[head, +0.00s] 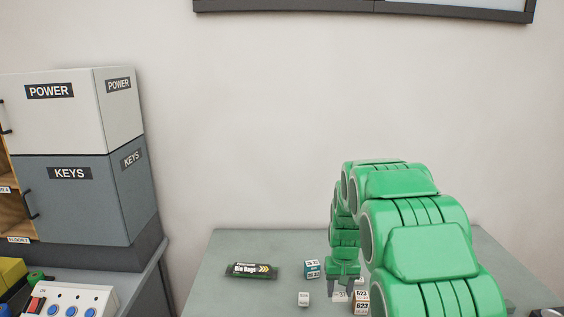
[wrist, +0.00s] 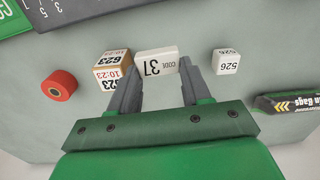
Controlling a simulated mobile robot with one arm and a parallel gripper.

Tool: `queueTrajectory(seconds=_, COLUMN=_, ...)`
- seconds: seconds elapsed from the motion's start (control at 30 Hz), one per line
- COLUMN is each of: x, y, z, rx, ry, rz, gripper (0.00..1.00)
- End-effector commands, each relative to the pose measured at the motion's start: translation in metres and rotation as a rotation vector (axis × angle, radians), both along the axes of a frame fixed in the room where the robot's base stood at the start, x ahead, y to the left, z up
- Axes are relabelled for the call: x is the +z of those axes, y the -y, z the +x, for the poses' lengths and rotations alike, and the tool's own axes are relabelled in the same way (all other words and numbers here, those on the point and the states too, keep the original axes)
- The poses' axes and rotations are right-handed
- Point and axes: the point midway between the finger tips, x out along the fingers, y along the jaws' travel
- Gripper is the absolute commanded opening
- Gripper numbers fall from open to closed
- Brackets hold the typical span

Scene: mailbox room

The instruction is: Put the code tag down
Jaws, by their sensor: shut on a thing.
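The code tag (wrist: 157,62) is a small white block marked "CODE 37", held between the two fingertips of my gripper (wrist: 161,70) in the wrist view. My gripper is shut on it. In the head view my gripper (head: 343,284) points down low over the grey table (head: 240,293), with a bit of white tag (head: 340,296) below it. I cannot tell whether the tag touches the tabletop.
A tan-and-white box marked 623 (wrist: 113,70) sits close beside the tag. A white 526 cube (wrist: 226,62), a bin bags pack (head: 251,270), a blue-and-white box (head: 312,269) and a red roll (wrist: 59,85) are nearby. Bare tabletop lies between them.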

Motion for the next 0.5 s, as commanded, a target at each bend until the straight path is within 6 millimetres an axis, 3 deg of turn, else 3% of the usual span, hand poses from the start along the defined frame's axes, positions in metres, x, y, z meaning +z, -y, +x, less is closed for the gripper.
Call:
queueTrajectory(seconds=0.17, x=-0.004, y=-0.019, z=-0.007, rx=0.007, ry=-0.001, rz=-0.001, gripper=0.19)
queueTrajectory(seconds=0.5, x=-0.004, y=-0.021, z=-0.008, rx=0.007, ry=-0.001, rz=-0.001, gripper=0.19)
